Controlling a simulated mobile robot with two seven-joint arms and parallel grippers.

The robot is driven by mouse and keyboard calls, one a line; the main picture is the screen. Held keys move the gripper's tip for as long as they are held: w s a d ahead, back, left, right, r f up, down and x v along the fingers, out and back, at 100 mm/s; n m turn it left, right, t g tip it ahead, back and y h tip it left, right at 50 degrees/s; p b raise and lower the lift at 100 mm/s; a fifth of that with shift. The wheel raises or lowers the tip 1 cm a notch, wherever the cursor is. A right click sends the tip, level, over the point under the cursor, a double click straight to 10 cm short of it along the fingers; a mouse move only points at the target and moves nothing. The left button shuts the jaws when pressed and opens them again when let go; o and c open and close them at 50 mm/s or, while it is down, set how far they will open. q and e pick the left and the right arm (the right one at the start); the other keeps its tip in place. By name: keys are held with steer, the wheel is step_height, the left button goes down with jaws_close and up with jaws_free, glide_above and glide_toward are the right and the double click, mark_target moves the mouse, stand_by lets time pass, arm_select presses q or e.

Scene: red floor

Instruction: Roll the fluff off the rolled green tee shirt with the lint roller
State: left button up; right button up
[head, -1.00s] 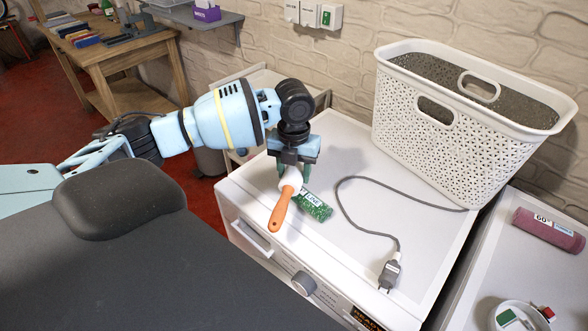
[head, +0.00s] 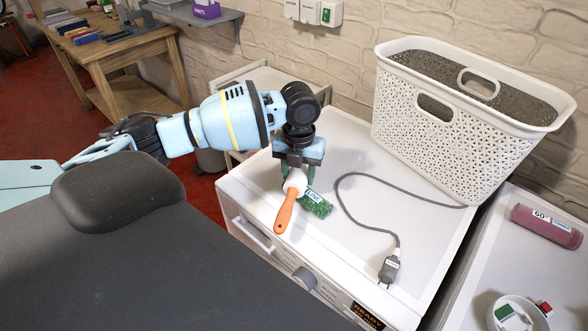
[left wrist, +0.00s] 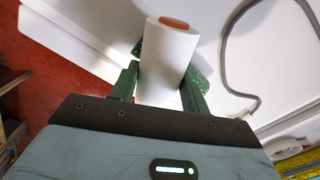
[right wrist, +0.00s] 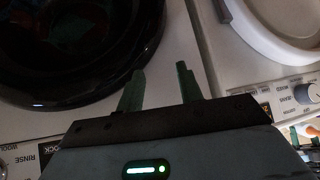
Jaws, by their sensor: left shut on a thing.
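The lint roller has an orange handle (head: 285,216) and a white roll, which shows large in the left wrist view (left wrist: 168,62). My left gripper (head: 297,183) is shut on the white roll, with a finger on each side. The rolled green tee shirt (head: 317,207), speckled with pale bits and carrying a white label, lies on the white machine top just right of the roller. Parts of green show behind the roll in the left wrist view (left wrist: 197,66). The roll hides part of the shirt; I cannot tell if they touch. My right gripper (right wrist: 160,88) is open and empty.
A grey cable with a plug (head: 389,268) lies on the machine top (head: 345,250) right of the shirt. A white basket (head: 455,125) stands at the back right. A pink rolled cloth (head: 546,228) and a white dish (head: 497,305) are on the neighbouring top.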

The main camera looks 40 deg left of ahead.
arm_select(q)
steer(key=shift+d+r, duration=0.1)
steer(key=shift+d, duration=0.3)
arm_select(e)
steer(key=shift+w+d+r, duration=0.15)
steer(key=shift+w+r, duration=0.05)
steer(key=shift+r, duration=0.05)
arm_select(q)
steer(key=shift+d, duration=0.1)
steer(key=shift+s+d+p, duration=0.2)
steer(key=shift+d+p, duration=0.15)
steer(key=shift+d, duration=0.55)
arm_select(e)
steer(key=shift+w+r, duration=0.4)
steer(key=shift+r, duration=0.05)
arm_select(q)
steer(key=shift+d, duration=0.15)
steer(key=shift+s+d, duration=0.1)
steer(key=shift+d, duration=0.85)
arm_select(e)
steer(key=shift+w+r, duration=0.3)
steer(key=shift+r, duration=0.1)
arm_select(q)
steer(key=shift+s+d, duration=0.1)
